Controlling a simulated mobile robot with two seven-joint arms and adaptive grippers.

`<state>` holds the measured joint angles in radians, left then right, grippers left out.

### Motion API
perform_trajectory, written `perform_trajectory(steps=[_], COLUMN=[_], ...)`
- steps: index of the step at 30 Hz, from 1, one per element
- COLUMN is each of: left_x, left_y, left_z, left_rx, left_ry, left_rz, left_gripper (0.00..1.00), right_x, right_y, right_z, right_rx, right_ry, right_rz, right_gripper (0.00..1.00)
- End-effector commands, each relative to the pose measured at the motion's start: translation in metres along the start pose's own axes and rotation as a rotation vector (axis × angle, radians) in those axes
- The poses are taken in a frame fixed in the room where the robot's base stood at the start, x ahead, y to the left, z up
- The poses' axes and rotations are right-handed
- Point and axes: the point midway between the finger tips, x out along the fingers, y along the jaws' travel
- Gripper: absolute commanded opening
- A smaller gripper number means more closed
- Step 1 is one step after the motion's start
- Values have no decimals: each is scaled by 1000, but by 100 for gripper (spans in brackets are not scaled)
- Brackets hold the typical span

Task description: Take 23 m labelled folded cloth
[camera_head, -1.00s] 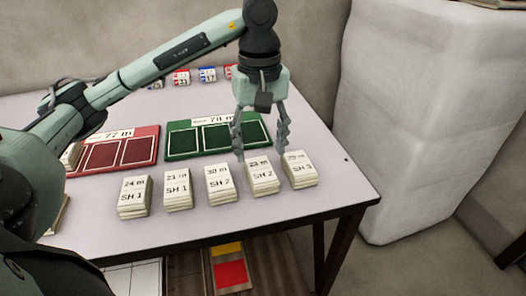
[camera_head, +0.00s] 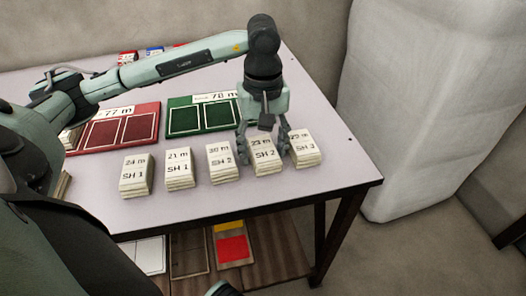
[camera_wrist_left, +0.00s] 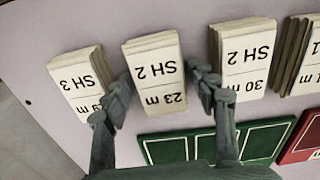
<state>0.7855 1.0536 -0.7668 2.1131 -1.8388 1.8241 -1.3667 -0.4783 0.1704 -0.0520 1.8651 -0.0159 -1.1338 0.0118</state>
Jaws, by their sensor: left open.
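The folded cloth labelled 23 m, SH 2 (camera_head: 266,160) is a cream stack near the right end of a row on the table. It shows upside down in the left wrist view (camera_wrist_left: 155,62). My left gripper (camera_head: 265,152) is open and low over it, pointing down. In the left wrist view the fingers (camera_wrist_left: 161,84) stand on either side of this stack. I cannot tell whether they touch it. My right gripper is not in view.
The 30 m, SH 2 cloth (camera_head: 221,163) and an SH 3 cloth (camera_head: 305,148) stand close on either side. More stacks sit to the left. A green tray (camera_head: 185,120) and a red tray (camera_head: 118,134) lie behind. The table's front-right corner (camera_head: 365,180) is bare.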

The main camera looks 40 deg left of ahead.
Motion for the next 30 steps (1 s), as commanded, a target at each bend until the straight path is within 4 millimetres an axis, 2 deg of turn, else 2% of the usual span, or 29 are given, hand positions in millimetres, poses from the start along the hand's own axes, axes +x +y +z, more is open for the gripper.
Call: perform_trajectory(steps=[3, 12, 13, 23, 26, 30], left_x=[0, -1, -1, -5, -13, -35], left_y=[0, 0, 0, 0, 1, 1], left_z=[0, 0, 0, -1, -1, -1], left_rx=[0, 0, 0, 0, 0, 0], left_ry=[0, 0, 1, 2, 3, 4], left_rz=[0, 0, 0, 1, 3, 5], left_gripper=[56, 19, 18, 18, 18, 18], right_x=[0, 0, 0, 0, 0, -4], right_y=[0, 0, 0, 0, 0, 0], right_z=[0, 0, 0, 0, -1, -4], right_rx=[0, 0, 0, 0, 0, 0], right_ry=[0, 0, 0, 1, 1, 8], right_rz=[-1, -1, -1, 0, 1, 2], right_gripper=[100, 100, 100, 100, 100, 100])
